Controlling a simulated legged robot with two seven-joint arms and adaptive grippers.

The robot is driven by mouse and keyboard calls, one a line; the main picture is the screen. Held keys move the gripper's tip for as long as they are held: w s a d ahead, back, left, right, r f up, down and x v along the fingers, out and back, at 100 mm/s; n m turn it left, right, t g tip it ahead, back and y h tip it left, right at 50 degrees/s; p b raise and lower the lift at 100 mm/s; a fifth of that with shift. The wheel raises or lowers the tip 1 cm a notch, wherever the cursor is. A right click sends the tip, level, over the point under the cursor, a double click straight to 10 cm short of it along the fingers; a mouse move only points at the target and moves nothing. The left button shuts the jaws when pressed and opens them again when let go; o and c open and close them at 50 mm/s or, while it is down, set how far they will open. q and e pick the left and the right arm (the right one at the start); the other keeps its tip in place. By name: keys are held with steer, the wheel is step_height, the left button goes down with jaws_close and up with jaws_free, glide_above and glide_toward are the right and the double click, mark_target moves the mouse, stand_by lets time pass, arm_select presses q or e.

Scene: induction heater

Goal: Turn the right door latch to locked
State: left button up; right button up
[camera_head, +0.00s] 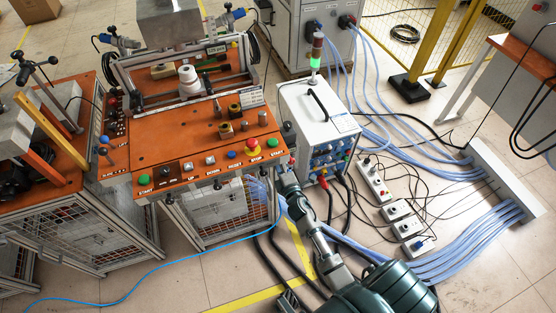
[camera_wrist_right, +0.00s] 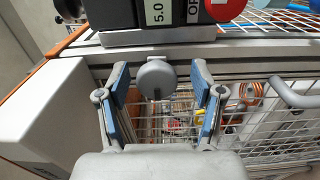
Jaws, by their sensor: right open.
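My right gripper (camera_wrist_right: 160,82) is open, with one blue-padded finger on each side of the knob and a gap to both. In the head view my right arm reaches from the bottom to the front right corner of the orange workbench (camera_head: 205,133), where its gripper (camera_head: 284,168) is small and unclear. The latch is hidden there. My left gripper is not in view.
A mesh-sided cabinet (camera_head: 212,212) stands under the bench. A control row with an emergency stop (camera_head: 252,146) lines the bench front. A white power unit (camera_head: 313,115) with hoses and cables stands right of the bench. A curved door handle (camera_wrist_right: 290,96) is right of the latch.

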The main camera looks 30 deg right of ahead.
steer(key=v, duration=1)
steer(key=shift+s, duration=0.4)
steer(key=shift+f, duration=0.1)
